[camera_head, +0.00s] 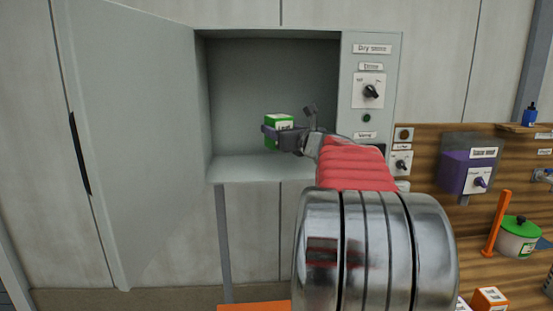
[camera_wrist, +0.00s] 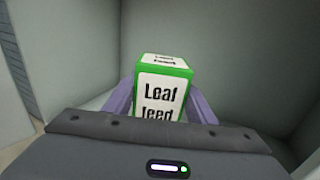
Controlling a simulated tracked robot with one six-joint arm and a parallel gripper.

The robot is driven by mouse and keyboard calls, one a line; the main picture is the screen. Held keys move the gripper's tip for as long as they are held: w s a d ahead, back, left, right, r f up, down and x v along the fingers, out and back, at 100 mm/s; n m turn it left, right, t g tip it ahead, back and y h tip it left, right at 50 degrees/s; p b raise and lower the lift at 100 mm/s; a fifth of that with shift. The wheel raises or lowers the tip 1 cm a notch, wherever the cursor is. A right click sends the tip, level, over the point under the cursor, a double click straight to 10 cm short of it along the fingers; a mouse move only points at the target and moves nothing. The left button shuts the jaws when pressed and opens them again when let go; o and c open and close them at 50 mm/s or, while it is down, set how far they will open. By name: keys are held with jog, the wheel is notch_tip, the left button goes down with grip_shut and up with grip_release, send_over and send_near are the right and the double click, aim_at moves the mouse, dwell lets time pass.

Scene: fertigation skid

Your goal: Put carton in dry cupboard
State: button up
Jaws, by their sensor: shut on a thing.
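The carton (camera_head: 279,122) is a small green box with white labels. In the wrist view its labels read "Leaf feed" on the carton (camera_wrist: 163,85), and it stands upright between the purple fingers. My gripper (camera_head: 272,134) is shut on it and holds it in front of or inside the cupboard opening, above the cupboard floor. The gripper's fingers also show in the wrist view (camera_wrist: 160,104). The dry cupboard (camera_head: 240,169) is a grey wall box with its door (camera_head: 135,140) swung wide open to the left. The carton's lower part is partly hidden by the fingers.
A control panel (camera_head: 370,110) with a dial and labels flanks the cupboard on the right. A purple box (camera_head: 457,172) is on the wooden backboard. A green-lidded pot (camera_head: 517,238), an orange post (camera_head: 496,222) and an orange box (camera_head: 490,299) stand lower right. The cupboard interior looks empty otherwise.

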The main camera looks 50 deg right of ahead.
jog(key=shift+f, duration=2)
jog(key=shift+f, duration=1.85)
jog(key=shift+f, duration=0.1)
jog(key=o, duration=1.3)
jog(key=v, duration=1.2)
